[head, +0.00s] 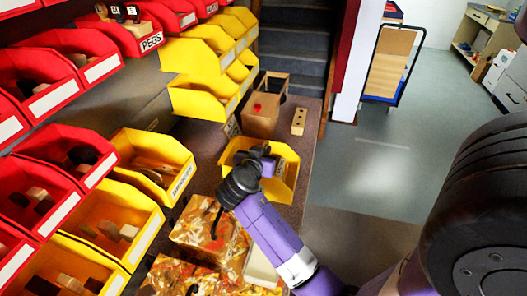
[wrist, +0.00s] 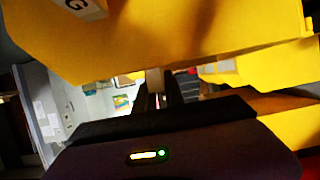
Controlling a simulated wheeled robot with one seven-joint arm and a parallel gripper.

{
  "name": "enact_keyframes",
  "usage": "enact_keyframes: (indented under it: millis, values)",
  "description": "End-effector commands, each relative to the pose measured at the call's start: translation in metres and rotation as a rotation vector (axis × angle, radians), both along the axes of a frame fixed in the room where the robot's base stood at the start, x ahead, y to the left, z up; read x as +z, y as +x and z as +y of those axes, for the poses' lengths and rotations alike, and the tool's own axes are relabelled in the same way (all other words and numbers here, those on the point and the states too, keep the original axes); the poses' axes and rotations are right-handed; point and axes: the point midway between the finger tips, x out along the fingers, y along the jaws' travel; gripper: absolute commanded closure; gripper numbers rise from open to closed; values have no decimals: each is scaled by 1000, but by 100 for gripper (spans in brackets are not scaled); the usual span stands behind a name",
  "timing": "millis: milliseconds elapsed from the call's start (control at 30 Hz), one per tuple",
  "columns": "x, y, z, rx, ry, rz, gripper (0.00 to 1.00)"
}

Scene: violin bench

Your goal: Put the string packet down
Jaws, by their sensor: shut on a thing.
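My gripper (head: 265,154) is at a yellow bin (head: 290,172) on the bench in the head view, over or inside its opening; I cannot tell how deep. In the wrist view the dark fingers (wrist: 155,95) are shut on a small pale piece, which I take to be the string packet (wrist: 155,77). Only a small part of it shows, and the head view hides it behind my gripper. A yellow bin wall (wrist: 200,40) fills the top of the wrist view, close to the fingers.
Red bins (head: 65,150) and yellow bins (head: 120,220) are racked on the left. A brown open box (head: 262,118) and a pale block with holes (head: 299,121) stand beyond the bin. Patterned boxes (head: 208,228) lie near my arm.

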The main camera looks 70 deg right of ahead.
Motion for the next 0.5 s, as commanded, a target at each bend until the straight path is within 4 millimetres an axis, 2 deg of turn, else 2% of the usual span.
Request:
enact_keyframes:
  millis: [133, 167, 267, 500]
  values:
    - [-2, 0, 0, 0, 0, 0, 100]
    - [-2, 0, 0, 0, 0, 0, 84]
    - [-2, 0, 0, 0, 0, 0, 65]
    - [-2, 0, 0, 0, 0, 0, 64]
